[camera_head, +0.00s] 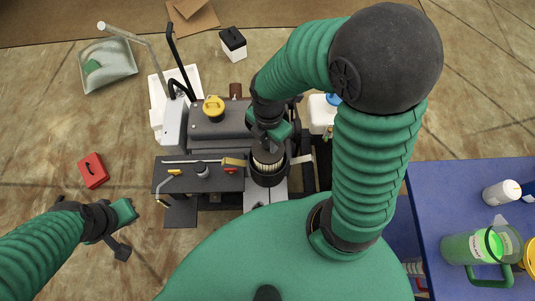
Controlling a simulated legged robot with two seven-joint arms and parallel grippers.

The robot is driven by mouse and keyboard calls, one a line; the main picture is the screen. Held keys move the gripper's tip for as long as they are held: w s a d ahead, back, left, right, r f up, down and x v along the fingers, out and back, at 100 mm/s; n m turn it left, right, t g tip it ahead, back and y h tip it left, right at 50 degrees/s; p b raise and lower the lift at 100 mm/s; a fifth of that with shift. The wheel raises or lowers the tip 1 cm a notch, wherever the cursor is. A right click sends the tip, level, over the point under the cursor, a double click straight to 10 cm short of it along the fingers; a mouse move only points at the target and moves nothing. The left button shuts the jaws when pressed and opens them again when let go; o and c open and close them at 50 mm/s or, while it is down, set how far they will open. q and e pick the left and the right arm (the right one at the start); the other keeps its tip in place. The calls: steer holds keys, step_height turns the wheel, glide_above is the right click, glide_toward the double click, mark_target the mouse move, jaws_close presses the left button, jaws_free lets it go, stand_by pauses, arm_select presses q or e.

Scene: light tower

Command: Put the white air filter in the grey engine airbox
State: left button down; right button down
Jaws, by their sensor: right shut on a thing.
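The white air filter (268,160) shows as pale pleats under a dark top cap. It is upright at the mouth of the round, dark grey engine airbox (268,179), at least partly inside the rim; how deep it sits is hard to tell. My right gripper (268,143) is above the filter and shut on its top; its fingertips are partly hidden by the wrist. My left gripper (122,236) is at the lower left, over the floor and away from the engine. I cannot tell how its jaws stand.
The engine unit has a yellow cap (213,107) and a control panel (200,179) left of the airbox. A red can (93,170) and a dustpan (106,64) are on the floor at left. A blue table (440,190) with bottles and a green jug (480,247) stands at right.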

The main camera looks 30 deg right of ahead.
mark_target(268, 154)
step_height(268, 154, down, 3)
steer(key=shift+s+f+b, duration=0.1)
steer(key=shift+b, duration=0.2)
steer(key=f+b, duration=0.1)
steer(key=f, duration=0.3)
steer(key=shift+a+f, duration=0.1)
steer(key=shift+a, duration=0.1)
steer(key=shift+f, duration=0.1)
steer(key=shift+d, duration=0.1)
steer(key=c, duration=1.1)
jaws_free()
